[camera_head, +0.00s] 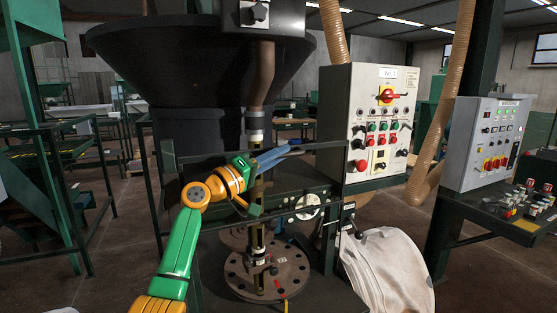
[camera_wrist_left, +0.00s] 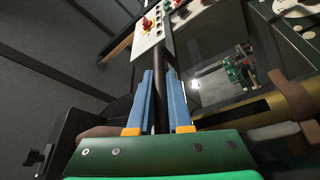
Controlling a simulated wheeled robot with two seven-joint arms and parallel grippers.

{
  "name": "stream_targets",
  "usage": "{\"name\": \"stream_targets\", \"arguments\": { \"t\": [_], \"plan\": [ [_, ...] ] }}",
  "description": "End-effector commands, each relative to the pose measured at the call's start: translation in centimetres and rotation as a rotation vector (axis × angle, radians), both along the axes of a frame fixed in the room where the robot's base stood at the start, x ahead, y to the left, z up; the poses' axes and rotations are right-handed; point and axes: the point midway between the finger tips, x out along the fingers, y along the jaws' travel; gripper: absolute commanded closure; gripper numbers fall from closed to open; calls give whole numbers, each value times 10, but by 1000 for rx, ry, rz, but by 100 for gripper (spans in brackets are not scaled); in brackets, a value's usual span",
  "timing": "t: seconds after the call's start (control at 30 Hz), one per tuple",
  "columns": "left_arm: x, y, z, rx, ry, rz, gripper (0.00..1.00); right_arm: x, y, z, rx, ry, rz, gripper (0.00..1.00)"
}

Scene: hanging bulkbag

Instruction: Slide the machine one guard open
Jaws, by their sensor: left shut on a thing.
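Machine one's guard is a dark frame (camera_head: 325,145) with see-through space inside, standing in front of the round flange plate (camera_head: 268,270) below the large black hopper (camera_head: 190,65). My left gripper (camera_head: 290,147), with blue fingers, reaches across the upper part of the guard from the left. In the left wrist view, the two blue fingers (camera_wrist_left: 161,90) stand on either side of a dark bar (camera_wrist_left: 160,60), shut on it. It appears to be part of the guard frame, but the contact is partly hidden in the head view. My right gripper is not in view.
The No.1 control box (camera_head: 340,100) with buttons and a red switch stands just right of the guard. A second control panel (camera_head: 488,140) is farther right. Open floor (camera_head: 120,240) lies at left.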

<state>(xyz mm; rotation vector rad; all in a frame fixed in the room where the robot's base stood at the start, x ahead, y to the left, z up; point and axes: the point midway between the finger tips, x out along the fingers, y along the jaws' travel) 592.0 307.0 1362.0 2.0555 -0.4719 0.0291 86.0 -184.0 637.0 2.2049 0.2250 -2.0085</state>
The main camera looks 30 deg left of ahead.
Motion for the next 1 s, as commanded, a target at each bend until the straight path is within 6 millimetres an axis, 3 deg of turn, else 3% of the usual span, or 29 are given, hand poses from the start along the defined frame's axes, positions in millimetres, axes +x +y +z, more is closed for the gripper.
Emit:
{"name": "stream_targets", "arguments": {
  "t": [0.37, 0.4, 0.5, 0.8, 1.0],
  "plan": [
    [0, 0, 1, 0, 0, 1, 100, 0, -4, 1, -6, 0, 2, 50],
    [0, 0, 1, 0, 0, 1, 75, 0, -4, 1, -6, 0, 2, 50],
    [0, 0, 1, 0, 0, 1, 53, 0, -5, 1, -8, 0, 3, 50],
    [-3, 2, -2, 2, -2, 2, 53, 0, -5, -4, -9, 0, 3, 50],
    [-39, 14, -17, 5, -4, 4, 53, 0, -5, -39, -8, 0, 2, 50]
  ]
}}
